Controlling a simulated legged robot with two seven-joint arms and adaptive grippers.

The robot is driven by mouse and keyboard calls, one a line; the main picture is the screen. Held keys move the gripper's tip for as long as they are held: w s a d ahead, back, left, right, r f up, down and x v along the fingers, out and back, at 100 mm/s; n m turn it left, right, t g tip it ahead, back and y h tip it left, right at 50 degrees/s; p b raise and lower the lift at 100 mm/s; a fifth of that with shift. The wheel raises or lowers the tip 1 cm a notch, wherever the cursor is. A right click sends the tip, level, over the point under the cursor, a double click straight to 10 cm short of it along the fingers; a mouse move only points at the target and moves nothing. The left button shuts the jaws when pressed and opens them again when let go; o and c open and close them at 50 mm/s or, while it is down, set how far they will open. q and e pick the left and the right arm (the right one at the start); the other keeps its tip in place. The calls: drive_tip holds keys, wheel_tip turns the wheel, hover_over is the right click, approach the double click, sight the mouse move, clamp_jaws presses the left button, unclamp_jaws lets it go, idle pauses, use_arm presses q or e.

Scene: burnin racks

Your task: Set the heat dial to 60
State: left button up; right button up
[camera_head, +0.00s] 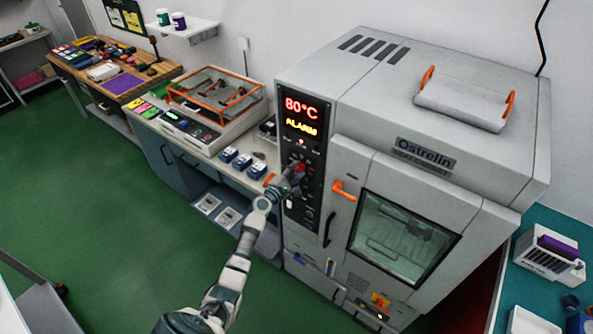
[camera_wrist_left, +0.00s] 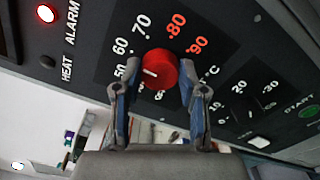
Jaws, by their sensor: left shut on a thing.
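The heat dial (camera_wrist_left: 160,68) is a red knob on the black control panel (camera_head: 305,150) of the grey oven. In the wrist view, the numbers 50, 60, 70, 80 and 90 run around it, with 80 and 90 in red. A short white mark on its face points left, toward the 50 and 60 side; I cannot tell the exact number. My left gripper (camera_wrist_left: 160,98) is shut on the dial, one finger on either side. In the head view the left gripper (camera_head: 291,181) is at the panel and partly hides the dial. My right gripper is not in view.
The display (camera_head: 301,114) reads 80°C and ALARM, and a red light (camera_wrist_left: 46,13) is lit beside ALARM. A smaller dial (camera_wrist_left: 252,103) sits right of the heat dial, near a green START marking. An orange door handle (camera_head: 344,190) projects right of the panel.

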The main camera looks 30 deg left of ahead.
use_arm(q)
drive_tip(key=shift+f+n, duration=0.1)
drive_tip(key=shift+n, duration=0.3)
drive_tip(key=o, duration=1.1)
drive_tip(key=shift+o, duration=0.3)
drive_tip(key=shift+w+a+f, duration=0.1)
drive_tip(key=shift+w+f, duration=0.05)
drive_tip(key=s+a, duration=0.1)
drive_tip(key=s, duration=1.1)
